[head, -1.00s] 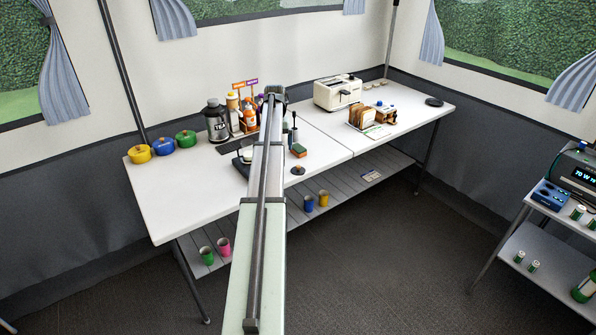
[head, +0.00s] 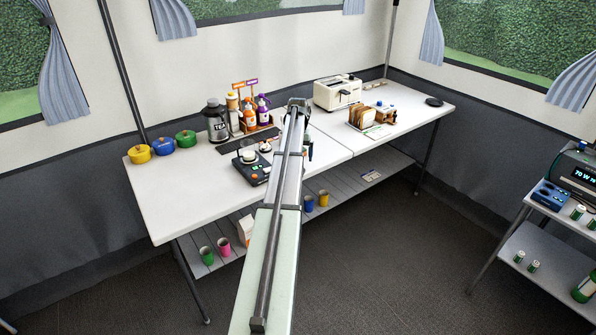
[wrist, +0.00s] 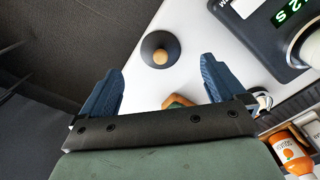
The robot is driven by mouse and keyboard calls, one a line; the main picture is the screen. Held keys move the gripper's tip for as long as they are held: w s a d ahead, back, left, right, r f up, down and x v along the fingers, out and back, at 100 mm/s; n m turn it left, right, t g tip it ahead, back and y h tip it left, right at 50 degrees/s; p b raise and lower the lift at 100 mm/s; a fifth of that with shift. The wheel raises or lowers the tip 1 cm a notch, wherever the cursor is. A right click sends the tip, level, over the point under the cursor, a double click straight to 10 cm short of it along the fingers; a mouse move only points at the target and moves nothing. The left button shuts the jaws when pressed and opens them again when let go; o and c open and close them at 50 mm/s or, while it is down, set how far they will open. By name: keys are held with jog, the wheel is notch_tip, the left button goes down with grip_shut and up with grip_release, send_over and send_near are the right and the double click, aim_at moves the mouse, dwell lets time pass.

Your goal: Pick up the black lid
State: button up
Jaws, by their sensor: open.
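The black lid (wrist: 149,60) shows in the wrist view as a round dark disc with a wooden knob. It lies flat on the white table close to its front edge. My gripper (wrist: 161,66) is open and empty, with its two blue fingers spread wide. The lid appears in the gap between the fingers, a little beyond the tips. The fingers do not visibly touch it. In the head view my arm hides the lid.
A black scale (head: 254,172) with a lit display stands left of my arm. Sauce bottles (head: 250,118) stand behind. The front left of the white table (head: 190,200) is clear.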

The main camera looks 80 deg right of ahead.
jog(key=shift+d+f, duration=0.15)
jog(key=shift+f, duration=1.3)
jog(key=shift+d+f, duration=0.1)
jog(key=shift+f, duration=1.35)
jog(key=c, duration=1.1)
jog(key=shift+c, duration=0.2)
jog(key=shift+r, duration=0.15)
notch_tip(320, 180, up, 8)
jog(key=shift+r, duration=0.25)
jog(key=w+r+n, duration=0.5)
jog(key=w+n, duration=0.4)
jog(key=w, duration=0.1)
jog(key=w+r+n, duration=0.4)
jog(key=w+n, duration=0.5)
jog(key=w, duration=0.2)
jog(key=shift+d+r, duration=0.25)
jog(key=shift+r, duration=0.1)
